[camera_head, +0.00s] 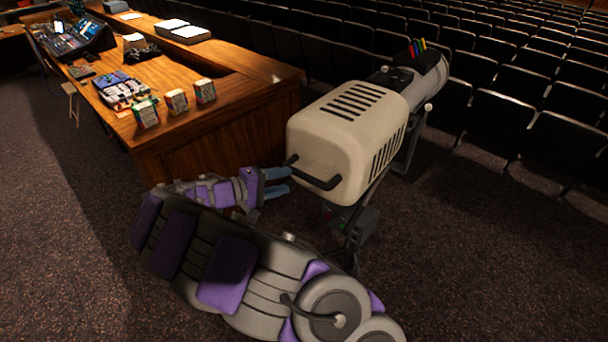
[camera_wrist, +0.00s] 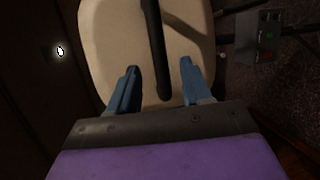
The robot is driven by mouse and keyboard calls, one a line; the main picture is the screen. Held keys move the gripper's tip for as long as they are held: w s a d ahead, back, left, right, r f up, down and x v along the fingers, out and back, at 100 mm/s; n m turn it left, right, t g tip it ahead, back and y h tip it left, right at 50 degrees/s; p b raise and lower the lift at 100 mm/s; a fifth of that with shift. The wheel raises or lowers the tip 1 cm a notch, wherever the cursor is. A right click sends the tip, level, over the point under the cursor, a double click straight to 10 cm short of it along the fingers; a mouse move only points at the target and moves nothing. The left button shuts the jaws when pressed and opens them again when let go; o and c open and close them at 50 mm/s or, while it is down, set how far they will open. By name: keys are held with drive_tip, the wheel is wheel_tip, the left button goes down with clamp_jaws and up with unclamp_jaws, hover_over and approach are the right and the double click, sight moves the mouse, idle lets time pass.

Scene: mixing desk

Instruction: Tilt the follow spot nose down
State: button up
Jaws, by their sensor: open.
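The follow spot (camera_head: 345,135) is a cream housing with black vents and a grey barrel (camera_head: 428,80) pointing away toward the seats. It sits on a dark stand. A black bar handle (camera_head: 315,175) runs across its rear face. My gripper (camera_head: 288,182) is at the left end of this handle, close to the rear face. In the wrist view my gripper (camera_wrist: 160,85) is open, with its two blue fingers either side of the black handle (camera_wrist: 155,50). The handle lies between them with a gap on each side. Whether any finger touches the housing (camera_wrist: 110,40) cannot be told.
A wooden desk (camera_head: 215,125) with card boxes (camera_head: 177,101), papers and mixing gear stands at the left. Rows of dark seats (camera_head: 500,110) fill the back and right. A control box (camera_wrist: 258,40) with green and red buttons shows beside the housing. Carpet (camera_head: 70,220) is clear at the left.

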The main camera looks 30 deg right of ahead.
sight(300, 177)
drive_tip(key=x, duration=0.8)
drive_tip(key=shift+p, duration=0.3)
drive_tip(key=shift+a, duration=0.1)
drive_tip(key=shift+a, duration=0.1)
drive_tip(key=c, duration=0.3)
clamp_jaws()
